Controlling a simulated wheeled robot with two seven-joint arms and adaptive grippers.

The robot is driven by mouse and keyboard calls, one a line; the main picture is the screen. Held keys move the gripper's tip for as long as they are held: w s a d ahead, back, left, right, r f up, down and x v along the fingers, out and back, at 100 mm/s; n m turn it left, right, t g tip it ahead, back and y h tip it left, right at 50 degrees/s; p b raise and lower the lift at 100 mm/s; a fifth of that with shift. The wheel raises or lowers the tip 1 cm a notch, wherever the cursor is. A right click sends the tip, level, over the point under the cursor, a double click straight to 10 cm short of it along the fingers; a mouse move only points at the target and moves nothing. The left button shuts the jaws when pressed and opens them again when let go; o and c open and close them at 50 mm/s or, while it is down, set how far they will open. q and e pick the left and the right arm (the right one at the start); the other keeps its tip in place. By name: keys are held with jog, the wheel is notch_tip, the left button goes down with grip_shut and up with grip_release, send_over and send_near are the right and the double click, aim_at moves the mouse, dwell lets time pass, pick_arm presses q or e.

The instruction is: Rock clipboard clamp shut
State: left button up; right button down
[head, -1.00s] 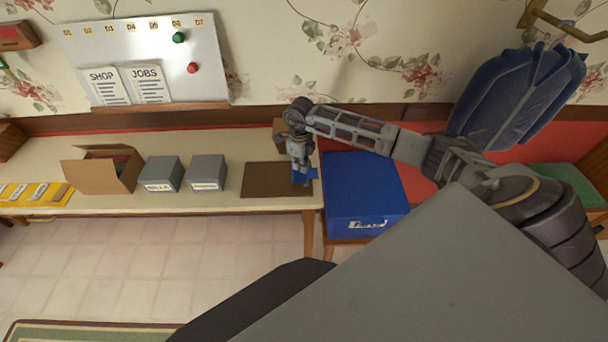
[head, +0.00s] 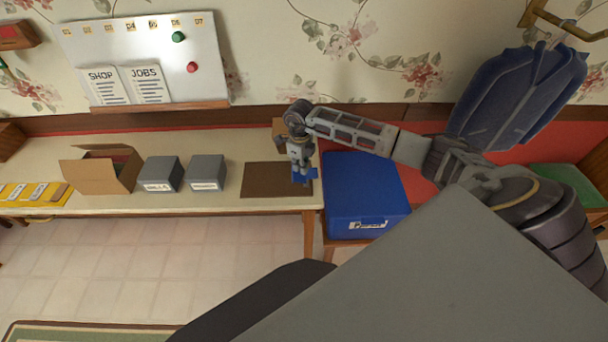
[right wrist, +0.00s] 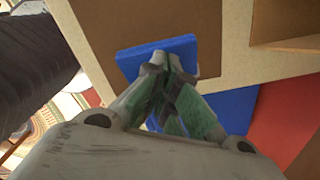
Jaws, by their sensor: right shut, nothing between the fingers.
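A flat brown clipboard (head: 262,180) lies at the right end of the long table. It also shows as a dark brown board in the right wrist view (right wrist: 120,22). A blue clamp (head: 311,173) is at its right edge, and its flat blue plate shows in the right wrist view (right wrist: 185,48). My right gripper (head: 301,181) points down at the clamp with its fingertips together. In the right wrist view the fingertips (right wrist: 170,65) are at the near edge of the blue plate and partly cover it. Whether they touch it, and the clamp's exact tilt, I cannot tell. My left gripper is out of view.
A blue case (head: 362,190) stands just right of the table end. Two grey boxes (head: 207,172) and an open cardboard box (head: 100,170) stand to the left. A small brown box (head: 280,130) sits behind the clipboard. A blue jacket (head: 515,95) hangs at right.

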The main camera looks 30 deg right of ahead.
jog(key=shift+f+b, duration=0.4)
jog(key=shift+f, duration=0.1)
dwell(0.6)
jog(key=shift+r+p, duration=1.95)
jog(key=shift+r, duration=1.6)
jog(key=shift+a, duration=0.1)
